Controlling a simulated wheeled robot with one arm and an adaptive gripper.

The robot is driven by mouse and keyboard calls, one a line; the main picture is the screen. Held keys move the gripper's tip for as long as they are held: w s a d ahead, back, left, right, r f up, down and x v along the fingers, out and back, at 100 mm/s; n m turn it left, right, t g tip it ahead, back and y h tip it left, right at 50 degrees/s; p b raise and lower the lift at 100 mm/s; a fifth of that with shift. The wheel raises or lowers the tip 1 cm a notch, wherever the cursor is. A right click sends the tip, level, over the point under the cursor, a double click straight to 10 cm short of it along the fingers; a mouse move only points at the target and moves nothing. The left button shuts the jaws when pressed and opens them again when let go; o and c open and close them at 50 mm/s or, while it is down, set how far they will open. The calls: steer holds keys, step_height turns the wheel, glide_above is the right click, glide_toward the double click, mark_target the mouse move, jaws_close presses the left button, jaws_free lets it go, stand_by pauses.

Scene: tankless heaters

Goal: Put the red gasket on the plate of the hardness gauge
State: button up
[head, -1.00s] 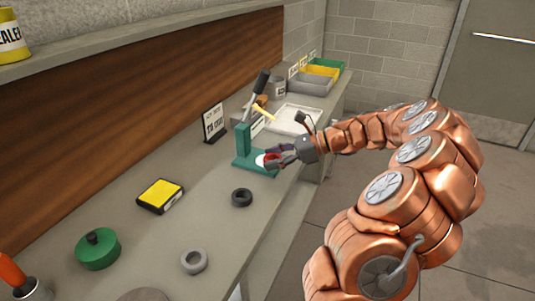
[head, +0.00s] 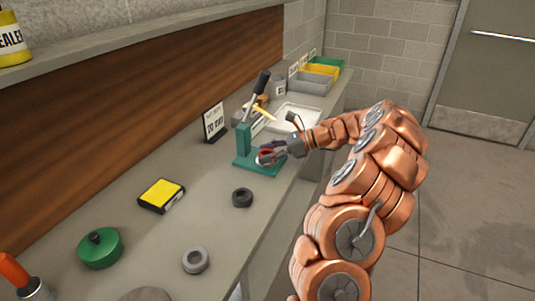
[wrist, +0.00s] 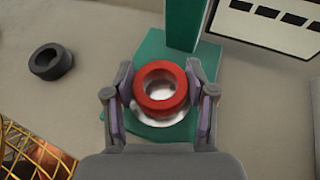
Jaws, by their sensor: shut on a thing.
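The red gasket (wrist: 161,88) is a thick ring between the two fingers of my gripper (wrist: 160,98) in the wrist view. My gripper is shut on it. It lies over the round silver plate (wrist: 158,119) of the green hardness gauge (wrist: 150,50); I cannot tell whether it touches the plate. In the head view, my gripper (head: 270,155) is at the green gauge (head: 243,140), and the red gasket (head: 266,152) shows only in part behind the fingers.
A black ring (head: 242,197) and a grey ring (head: 196,260) lie on the bench. A yellow-topped block (head: 161,194), a green lidded disc (head: 100,248), a sign (head: 214,122) and a white tray (head: 297,117) also stand there. Bare bench lies in front of the gauge.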

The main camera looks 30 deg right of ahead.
steer(key=shift+f, duration=0.2)
steer(key=o, duration=1.1)
steer(key=shift+o, duration=0.2)
steer(key=v, duration=1.2)
steer(key=shift+b, duration=0.35)
